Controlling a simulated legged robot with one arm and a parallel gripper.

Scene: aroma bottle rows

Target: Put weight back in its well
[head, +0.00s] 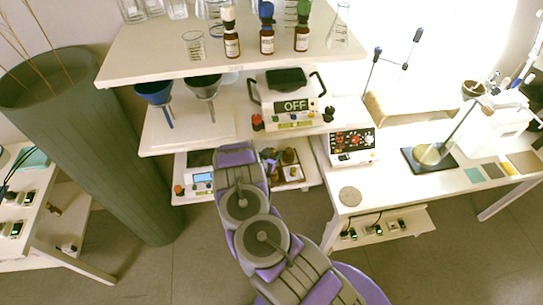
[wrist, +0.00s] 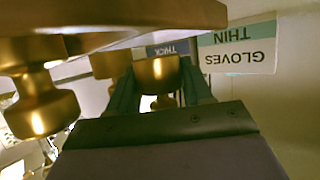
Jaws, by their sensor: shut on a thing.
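In the wrist view, which looks upside down, my gripper (wrist: 158,88) is shut on a brass weight (wrist: 158,72) between its two dark fingers. Another brass weight (wrist: 38,105) is large and close at the left, and a further brass piece (wrist: 110,64) shows just left of the fingers. In the head view, small brass weights (head: 289,156) stand on a wooden tray (head: 290,184) on the low shelf, beside the end of my arm. My fingertips and the held weight are mostly hidden there. I cannot see the well clearly in either view.
In the head view, a scale (head: 197,182) sits left of my arm. A shelf with an OFF-display hotplate (head: 290,112) hangs above.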

